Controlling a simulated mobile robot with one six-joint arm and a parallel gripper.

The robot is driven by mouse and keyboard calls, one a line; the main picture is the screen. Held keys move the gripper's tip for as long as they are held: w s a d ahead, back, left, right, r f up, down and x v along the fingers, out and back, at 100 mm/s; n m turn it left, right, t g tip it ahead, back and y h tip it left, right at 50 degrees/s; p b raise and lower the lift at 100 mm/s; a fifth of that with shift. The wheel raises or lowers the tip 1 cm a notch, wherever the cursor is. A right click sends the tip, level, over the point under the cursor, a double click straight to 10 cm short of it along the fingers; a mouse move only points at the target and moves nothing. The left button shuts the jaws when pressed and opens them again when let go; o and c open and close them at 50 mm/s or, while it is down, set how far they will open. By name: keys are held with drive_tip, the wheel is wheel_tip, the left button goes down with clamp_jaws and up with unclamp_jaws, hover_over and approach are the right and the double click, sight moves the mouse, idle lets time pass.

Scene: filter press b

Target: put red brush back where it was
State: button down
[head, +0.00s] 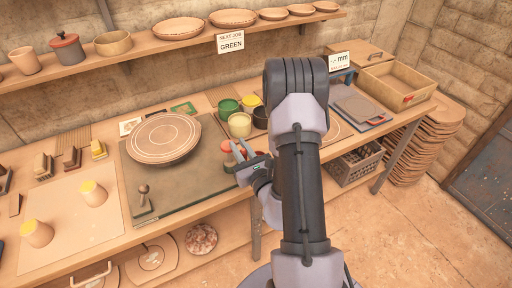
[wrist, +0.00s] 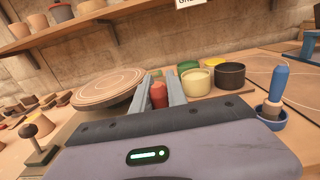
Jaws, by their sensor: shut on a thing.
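The red brush (wrist: 158,95) shows as a red, rounded handle between the two fingers of my gripper (wrist: 164,92) in the wrist view. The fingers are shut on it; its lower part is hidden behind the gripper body. In the head view my gripper (head: 239,151) is over the right end of the dark board, with a bit of red at the fingertips. A blue-handled brush (wrist: 280,82) stands in a blue cup (wrist: 272,122) to the right in the wrist view. I cannot make out an empty holder for the red brush.
Green (head: 229,108), cream (head: 239,125), yellow (head: 250,101) and black pots stand just beyond my gripper. A large round plate (head: 163,138) and a small knobbed tool (head: 143,197) are on the dark board to the left. A shelf of bowls runs above.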

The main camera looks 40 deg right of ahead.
drive_tip(key=shift+w+d+f+b, duration=0.3)
drive_tip(key=shift+w+d+f, duration=0.5)
drive_tip(key=shift+d, duration=0.95)
drive_tip(key=shift+w+d+f+b, duration=0.3)
drive_tip(key=shift+w+d+f, duration=0.45)
drive_tip(key=shift+d, duration=1.05)
drive_tip(key=shift+w+d+f+b, duration=0.3)
drive_tip(key=shift+w+d+f, duration=0.45)
drive_tip(key=shift+d, duration=1)
drive_tip(key=shift+w+r, duration=0.2)
drive_tip(key=shift+f, duration=0.2)
drive_tip(key=c, duration=1.3)
unclamp_jaws()
